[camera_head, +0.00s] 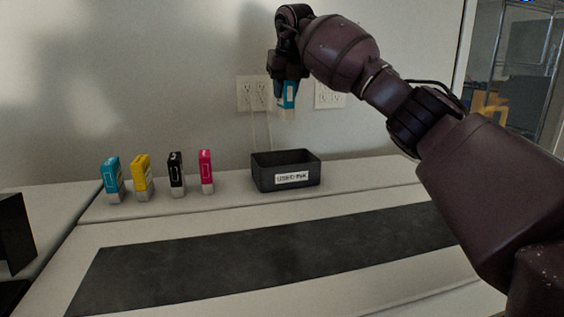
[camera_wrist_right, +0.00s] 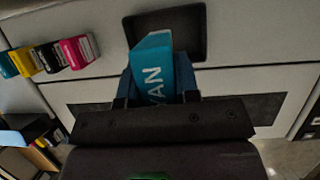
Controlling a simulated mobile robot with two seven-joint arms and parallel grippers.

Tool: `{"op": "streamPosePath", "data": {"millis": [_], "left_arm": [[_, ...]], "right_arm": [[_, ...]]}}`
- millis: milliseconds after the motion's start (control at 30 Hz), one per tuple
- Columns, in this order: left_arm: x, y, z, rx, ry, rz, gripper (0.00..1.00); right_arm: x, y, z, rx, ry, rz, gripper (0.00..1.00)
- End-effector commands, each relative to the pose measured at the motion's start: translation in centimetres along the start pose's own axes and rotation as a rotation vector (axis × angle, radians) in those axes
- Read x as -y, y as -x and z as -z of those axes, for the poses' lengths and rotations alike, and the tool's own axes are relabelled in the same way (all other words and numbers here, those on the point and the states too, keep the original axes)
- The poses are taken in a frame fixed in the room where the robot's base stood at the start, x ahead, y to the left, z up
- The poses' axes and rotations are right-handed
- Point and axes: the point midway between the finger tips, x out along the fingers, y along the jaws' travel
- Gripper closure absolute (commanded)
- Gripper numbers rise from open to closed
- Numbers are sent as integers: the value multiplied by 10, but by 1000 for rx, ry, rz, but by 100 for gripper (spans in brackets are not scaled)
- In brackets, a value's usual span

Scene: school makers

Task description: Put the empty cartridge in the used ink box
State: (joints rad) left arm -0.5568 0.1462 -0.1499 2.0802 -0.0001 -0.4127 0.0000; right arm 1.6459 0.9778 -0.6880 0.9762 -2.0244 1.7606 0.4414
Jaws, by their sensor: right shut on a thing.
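My right gripper (camera_head: 287,75) is shut on a cyan cartridge (camera_head: 286,95) with a pale lower end. It holds the cartridge upright in the air above the used ink box (camera_head: 285,172), a black open-topped box with a white label. In the right wrist view the held cartridge (camera_wrist_right: 154,62) shows the letters "AN" between the fingers, and the black box (camera_wrist_right: 190,30) lies beyond it. The part of the box floor that shows looks empty. My left gripper is not in view.
Cyan (camera_head: 112,179), yellow (camera_head: 142,176), black (camera_head: 177,173) and magenta (camera_head: 206,171) cartridges stand in a row on the ledge left of the box. A dark mat (camera_head: 250,245) lies clear in front. Wall outlets (camera_head: 252,93) are behind.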

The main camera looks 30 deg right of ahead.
Motion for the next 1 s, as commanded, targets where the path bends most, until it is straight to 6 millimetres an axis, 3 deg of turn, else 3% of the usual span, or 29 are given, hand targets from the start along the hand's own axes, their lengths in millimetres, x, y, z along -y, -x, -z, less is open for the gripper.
{"op": "streamPosePath", "data": {"millis": [33, 100, 500, 833, 1000], "left_arm": [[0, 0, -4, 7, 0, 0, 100], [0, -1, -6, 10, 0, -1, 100], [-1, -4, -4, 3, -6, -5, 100], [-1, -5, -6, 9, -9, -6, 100], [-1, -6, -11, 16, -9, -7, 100]], "right_arm": [[0, -16, 6, -6, 2, 2, 98], [0, -31, 12, -6, 3, 2, 98], [0, -105, 43, -4, 1, 1, 98], [0, -125, 51, -2, 0, 0, 98], [0, -147, 60, -5, 1, 1, 98]]}}
